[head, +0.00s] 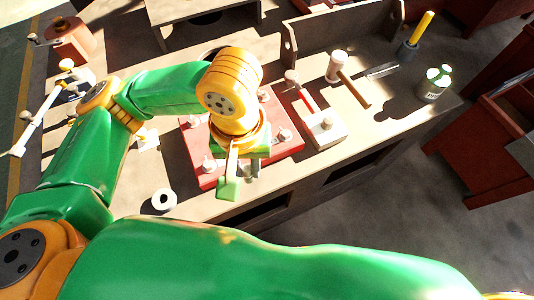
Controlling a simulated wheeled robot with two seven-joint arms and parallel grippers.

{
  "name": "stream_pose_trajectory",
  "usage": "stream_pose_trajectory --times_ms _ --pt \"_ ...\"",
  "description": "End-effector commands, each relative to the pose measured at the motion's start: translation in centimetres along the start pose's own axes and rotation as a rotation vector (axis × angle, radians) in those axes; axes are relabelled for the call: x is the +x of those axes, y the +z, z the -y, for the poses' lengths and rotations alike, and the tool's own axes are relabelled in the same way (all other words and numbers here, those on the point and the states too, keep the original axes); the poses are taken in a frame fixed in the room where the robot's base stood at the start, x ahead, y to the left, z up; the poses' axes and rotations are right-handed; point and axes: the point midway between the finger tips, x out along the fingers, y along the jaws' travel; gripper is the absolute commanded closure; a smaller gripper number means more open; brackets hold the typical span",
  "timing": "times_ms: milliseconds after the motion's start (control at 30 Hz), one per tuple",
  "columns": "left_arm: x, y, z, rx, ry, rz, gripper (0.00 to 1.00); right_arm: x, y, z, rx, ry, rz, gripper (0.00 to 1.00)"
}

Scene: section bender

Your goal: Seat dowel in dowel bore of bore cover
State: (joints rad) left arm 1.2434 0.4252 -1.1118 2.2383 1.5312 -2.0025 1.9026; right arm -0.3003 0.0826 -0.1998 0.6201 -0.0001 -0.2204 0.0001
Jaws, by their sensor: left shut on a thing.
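My left gripper (240,172) hangs over the front part of a red plate (203,180) on the workbench, which I take for the bore cover. The plate carries several pale bolt-like fittings (285,134). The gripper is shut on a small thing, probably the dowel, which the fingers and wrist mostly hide. The dowel bore cannot be made out; my wrist covers the middle of the plate. Whether the held thing touches the plate cannot be told. My right gripper is not in view.
A white ring (164,200) lies left of the plate. A pale block with a red-handled tool (325,131) stands right of it. The bench's right front is clear.

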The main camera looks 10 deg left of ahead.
Motion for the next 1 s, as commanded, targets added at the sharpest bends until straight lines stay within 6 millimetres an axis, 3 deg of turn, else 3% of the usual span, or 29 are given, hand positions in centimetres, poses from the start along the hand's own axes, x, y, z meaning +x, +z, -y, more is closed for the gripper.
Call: stream_pose_trajectory --times_ms 133,333,500,700,800,1000 --pt "1.6 -1.7 0.0 -0.023 0.002 0.002 1.0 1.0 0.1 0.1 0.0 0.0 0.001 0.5" --pt "4.6 -8.4 1.2 -0.025 0.002 0.004 1.0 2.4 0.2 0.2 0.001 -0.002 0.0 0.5" --pt "8.2 -11.8 1.8 -0.018 0.001 0.001 1.0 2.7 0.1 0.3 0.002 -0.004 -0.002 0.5" --pt "10.9 -13.6 2.1 -0.014 0.0 0.001 1.0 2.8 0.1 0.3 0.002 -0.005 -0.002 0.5" --pt "12.6 -13.5 2.1 -0.012 0.001 0.0 1.0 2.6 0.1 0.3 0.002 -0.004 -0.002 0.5" --pt "13.2 -13.5 2.0 -0.011 0.003 -0.003 1.0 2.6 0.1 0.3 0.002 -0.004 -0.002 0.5"
